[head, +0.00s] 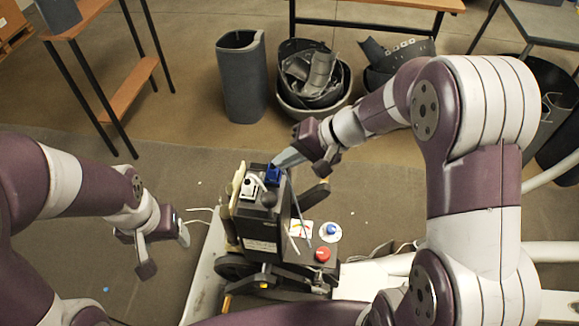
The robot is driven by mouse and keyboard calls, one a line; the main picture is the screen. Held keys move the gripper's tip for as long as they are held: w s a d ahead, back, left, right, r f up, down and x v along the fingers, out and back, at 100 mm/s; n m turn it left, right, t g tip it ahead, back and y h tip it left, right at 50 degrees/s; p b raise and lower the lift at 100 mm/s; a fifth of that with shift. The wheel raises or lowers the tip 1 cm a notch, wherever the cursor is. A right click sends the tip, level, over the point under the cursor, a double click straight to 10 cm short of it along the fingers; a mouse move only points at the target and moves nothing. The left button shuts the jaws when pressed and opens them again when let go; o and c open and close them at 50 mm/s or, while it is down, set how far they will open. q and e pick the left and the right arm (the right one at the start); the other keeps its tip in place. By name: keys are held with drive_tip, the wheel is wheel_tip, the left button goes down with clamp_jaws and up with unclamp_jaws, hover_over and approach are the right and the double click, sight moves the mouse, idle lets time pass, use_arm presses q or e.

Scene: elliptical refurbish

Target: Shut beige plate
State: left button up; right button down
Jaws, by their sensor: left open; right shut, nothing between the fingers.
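The beige plate (238,180) is a narrow pale panel along the upper left edge of the dark machine (257,222). It stands roughly upright; I cannot tell whether a gap separates it from the body. My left gripper (164,252) is open and empty, left of the machine and apart from the plate. My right gripper (306,164) is shut with nothing in it, above the machine's upper right side, near the blue part (272,174). Whether it touches the machine is unclear.
The machine carries a red button (323,254) and a blue button (331,229). Behind it stand a grey bin (242,85) and a round tub of scrap (313,80). Tables stand at the back. Floor left of the machine is mostly clear.

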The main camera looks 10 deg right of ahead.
sight(240, 175)
drive_tip(key=x, duration=0.7)
drive_tip(key=w+x, duration=0.1)
drive_tip(key=x, duration=0.2)
drive_tip(key=shift+w+a+r+p, duration=0.15)
drive_tip(key=shift+a+p, duration=0.25)
